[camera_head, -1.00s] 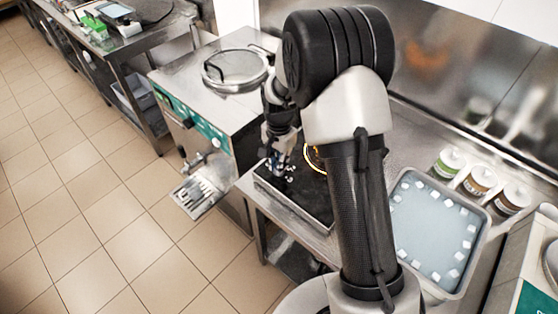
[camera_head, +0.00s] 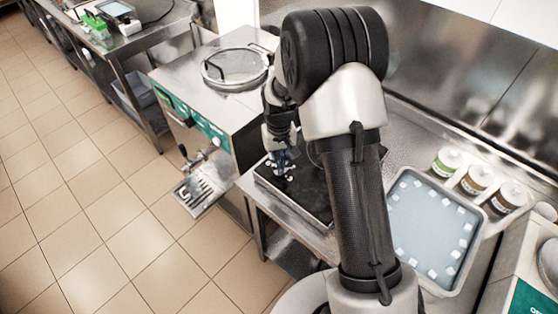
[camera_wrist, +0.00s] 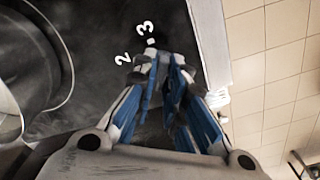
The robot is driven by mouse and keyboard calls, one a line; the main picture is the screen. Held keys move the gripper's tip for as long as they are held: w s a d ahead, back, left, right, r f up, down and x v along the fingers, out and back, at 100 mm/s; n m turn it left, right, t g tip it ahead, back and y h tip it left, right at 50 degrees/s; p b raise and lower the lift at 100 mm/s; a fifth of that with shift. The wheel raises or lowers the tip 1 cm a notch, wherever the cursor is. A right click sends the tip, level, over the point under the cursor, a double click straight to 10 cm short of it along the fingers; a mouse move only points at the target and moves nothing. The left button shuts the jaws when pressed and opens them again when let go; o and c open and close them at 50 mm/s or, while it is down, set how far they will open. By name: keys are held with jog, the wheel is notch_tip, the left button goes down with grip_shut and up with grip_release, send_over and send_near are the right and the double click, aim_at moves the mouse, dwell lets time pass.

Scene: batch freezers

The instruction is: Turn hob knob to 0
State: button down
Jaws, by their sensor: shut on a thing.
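The black hob (camera_head: 312,204) sits on the steel counter, partly behind my arm. My gripper (camera_head: 283,174) is down at the hob's front left part, shut on the hob knob. In the wrist view, the blue-padded fingers of my gripper (camera_wrist: 163,68) close around the knob, which they hide almost fully. The white numbers 2 (camera_wrist: 122,59) and 3 (camera_wrist: 145,28) show on the dark hob just beyond the fingertips. The 0 mark and the knob's pointer cannot be made out. No glow shows on the visible part of the hob.
A steel batch freezer (camera_head: 211,125) with a round lid stands left of the hob. A pale tray (camera_head: 425,283) with white cubes and several lidded jars (camera_head: 446,161) stand to the right. The tiled floor at left is clear.

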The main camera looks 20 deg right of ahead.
jog(key=n, duration=0.6)
jog(key=shift+n, duration=0.3)
dwell(0.4)
jog(key=c, duration=1.6)
grip_release()
jog(key=shift+c, duration=0.2)
notch_tip(320, 180, up, 12)
